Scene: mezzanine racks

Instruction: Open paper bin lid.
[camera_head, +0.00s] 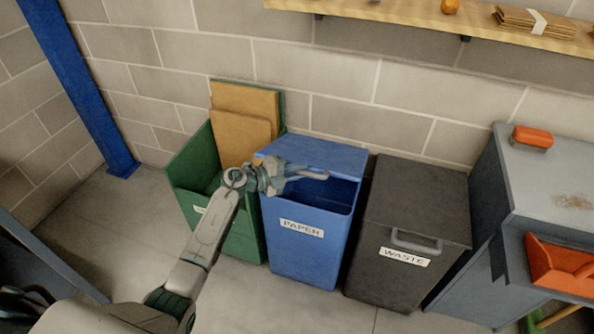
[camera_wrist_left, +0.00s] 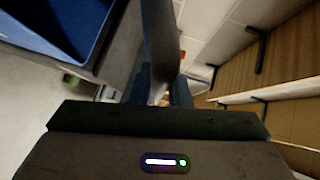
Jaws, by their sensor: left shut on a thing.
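The blue paper bin (camera_head: 299,255), labelled PAPER, stands between a green bin and a dark waste bin. Its blue lid (camera_head: 325,152) is tilted up at the front, and the dark inside shows below it. My left gripper (camera_head: 290,178) reaches in from the left over the bin's front opening and is shut on the grey lid handle (camera_head: 316,175). In the left wrist view a grey bar (camera_wrist_left: 163,45), likely the handle, runs up from between the jaws, and blue bin walls (camera_wrist_left: 62,28) show at upper left. The fingertips are mostly hidden. My right gripper is not in view.
The green bin (camera_head: 185,180) at left holds cardboard sheets (camera_head: 245,105). The waste bin (camera_head: 415,205) at right has its lid closed. A grey cabinet (camera_head: 560,180) stands at far right, and a wooden shelf (camera_head: 400,18) runs along the wall above.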

